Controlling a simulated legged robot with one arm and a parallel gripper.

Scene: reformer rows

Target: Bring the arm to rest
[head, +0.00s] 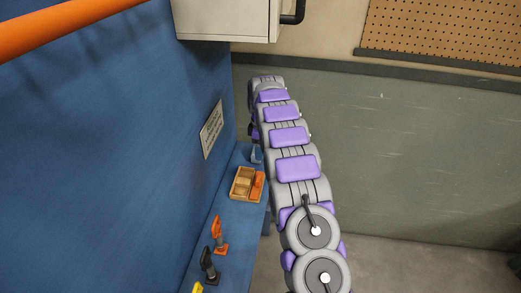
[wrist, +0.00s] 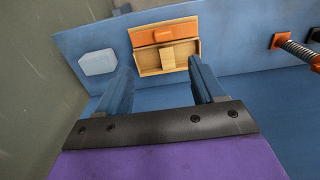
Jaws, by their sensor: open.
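My arm shows in the head view as a long chain of grey and purple links (head: 297,168). It reaches from the lower right toward the back, beside a blue ledge. In the wrist view my gripper (wrist: 163,85) has two blue fingers spread apart, with nothing between them. Beyond the fingertips is a small wooden box (wrist: 150,66) on the blue ledge (wrist: 230,42), with an orange piece and a wooden block in it. The box also shows in the head view (head: 236,196). The gripper's fingers cannot be made out in the head view.
A pale blue block (wrist: 98,62) lies left of the box. Along the ledge stand an orange-handled thing (head: 217,234) and a black one (head: 208,265). A blue wall (head: 110,150) with a sign (head: 211,130) rises on the left. A light cabinet (head: 225,18) hangs above. Floor shows at lower right.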

